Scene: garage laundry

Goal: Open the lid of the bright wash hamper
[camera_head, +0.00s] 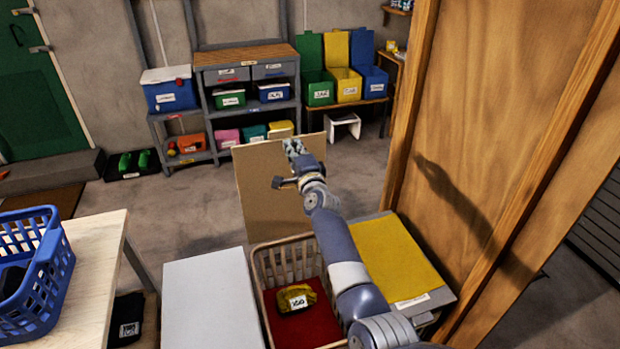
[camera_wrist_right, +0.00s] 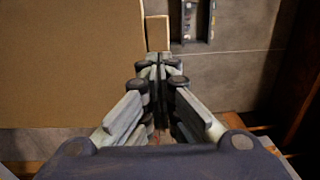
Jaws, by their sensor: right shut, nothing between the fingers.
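Three hampers stand side by side in the head view. The middle one (camera_head: 263,265) has beige slatted walls and is open, with red cloth (camera_head: 310,325) and a yellow labelled bundle (camera_head: 296,298) inside. Its tan lid (camera_head: 265,190) stands raised behind it and also fills the left of the right wrist view (camera_wrist_right: 70,60). The left hamper has a shut white lid (camera_head: 210,300); the right one has a shut yellow lid (camera_head: 395,255). I cannot tell by label which is the bright wash one. My right gripper (camera_head: 292,149) is shut and empty at the raised lid's upper right; contact is unclear.
A wooden panel (camera_head: 490,130) rises close on the right of my right arm. A blue basket (camera_head: 35,265) sits on a pale table (camera_head: 95,260) at left. Shelves with bins (camera_head: 245,95) and open coloured boxes (camera_head: 345,85) stand at the back. The floor between is clear.

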